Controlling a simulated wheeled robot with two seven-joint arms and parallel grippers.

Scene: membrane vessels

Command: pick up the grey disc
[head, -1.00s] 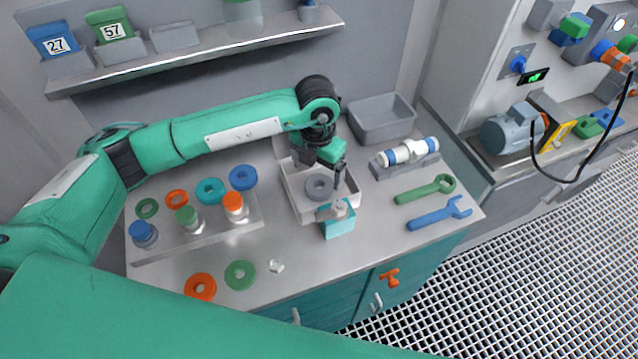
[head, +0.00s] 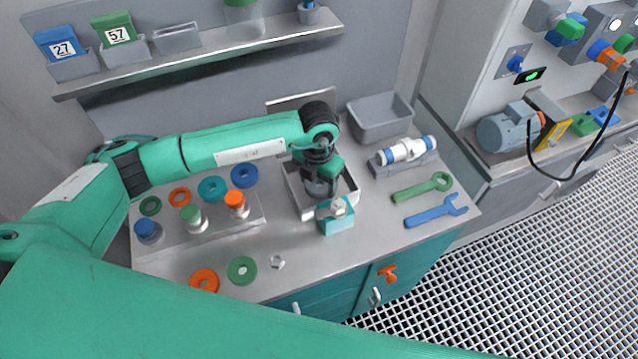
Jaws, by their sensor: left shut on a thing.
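The grey disc (head: 319,188) is in the white open tray (head: 348,204) near the middle of the bench. My left gripper (head: 319,178) reaches down into the tray from above and is shut on the disc, hiding part of it. Whether the disc still touches the tray floor I cannot tell. My right gripper is not in view.
A teal block (head: 337,224) with a grey piece on top stands against the tray's front. A grey bin (head: 381,119), a white and blue fitting (head: 405,152) and two wrenches (head: 437,211) are to the right. Coloured rings and capped jars (head: 192,218) are to the left.

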